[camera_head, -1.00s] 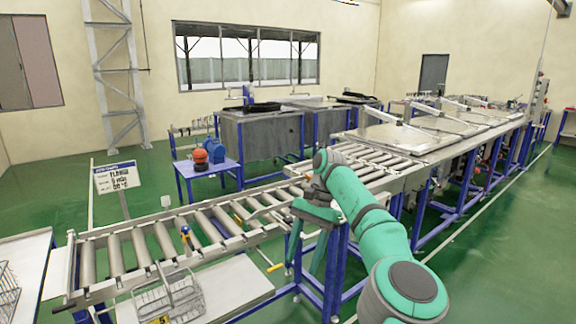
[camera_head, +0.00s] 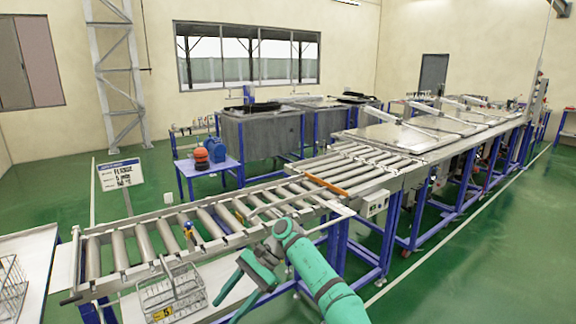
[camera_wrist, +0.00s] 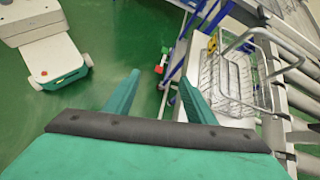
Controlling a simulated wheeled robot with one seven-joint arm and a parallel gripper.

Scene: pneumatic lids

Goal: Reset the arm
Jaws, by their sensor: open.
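My green arm reaches in from the bottom of the head view, bent low over the near side of the roller conveyor (camera_head: 145,240). My gripper (camera_head: 228,298) points down and to the left, in front of the conveyor and to the right of a wire basket (camera_head: 172,292). In the wrist view my gripper (camera_wrist: 160,88) has its two green fingers spread apart with nothing between them, over the green floor. The wire basket also shows in the wrist view (camera_wrist: 232,85), to the right of the fingers and apart from them.
Another wire basket (camera_head: 10,290) stands on the white table (camera_head: 30,255) at left. Lidded tanks (camera_head: 400,137) line the conveyor farther back. A sign (camera_head: 119,174) stands behind the rollers. The wrist view shows a white wheeled base (camera_wrist: 50,45), and open green floor lies beside it.

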